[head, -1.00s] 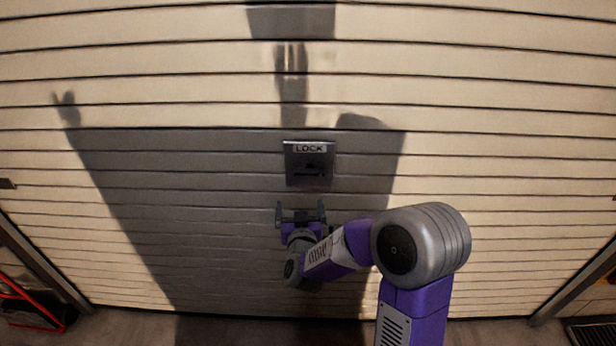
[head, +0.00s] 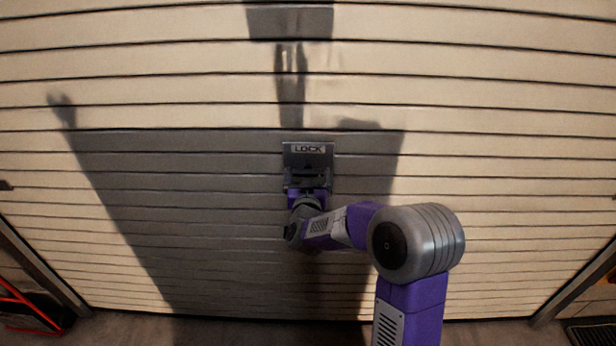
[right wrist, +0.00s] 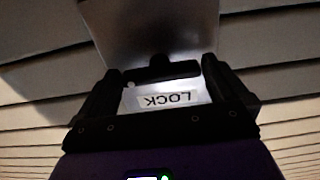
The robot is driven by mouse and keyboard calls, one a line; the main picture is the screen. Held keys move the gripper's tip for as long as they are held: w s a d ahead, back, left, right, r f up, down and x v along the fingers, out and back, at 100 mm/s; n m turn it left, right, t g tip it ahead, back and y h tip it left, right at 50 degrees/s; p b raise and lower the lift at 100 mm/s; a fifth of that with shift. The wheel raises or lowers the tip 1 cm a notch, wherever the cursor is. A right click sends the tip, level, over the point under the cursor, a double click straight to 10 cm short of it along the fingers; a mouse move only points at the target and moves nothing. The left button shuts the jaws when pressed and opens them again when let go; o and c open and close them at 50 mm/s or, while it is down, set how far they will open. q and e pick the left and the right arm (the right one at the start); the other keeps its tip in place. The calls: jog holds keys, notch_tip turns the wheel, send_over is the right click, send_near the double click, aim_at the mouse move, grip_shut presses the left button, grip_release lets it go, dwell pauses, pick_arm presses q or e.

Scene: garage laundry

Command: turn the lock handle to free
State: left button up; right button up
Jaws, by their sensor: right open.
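The lock plate (head: 308,149) is a grey metal panel marked LOCK on the slatted garage door. In the right wrist view the LOCK label (right wrist: 165,98) appears upside down. The dark lock handle (right wrist: 176,70) lies level across the plate. My right gripper (head: 307,181) is at the lower part of the plate and hides part of the handle there. In the right wrist view my right gripper (right wrist: 160,78) is open, with one finger on each side of the handle. I cannot tell whether either finger touches it. My left gripper is not in view.
The cream slatted door (head: 500,120) fills the view, with arm shadows across it. A dark door frame (head: 575,285) runs down each side. A red object (head: 30,305) stands at the lower left. A dark grate (head: 592,333) lies at the lower right.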

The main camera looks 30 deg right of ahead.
jog(key=shift+c, duration=0.5)
jog(key=c, duration=0.7)
jog(key=shift+o, duration=0.2)
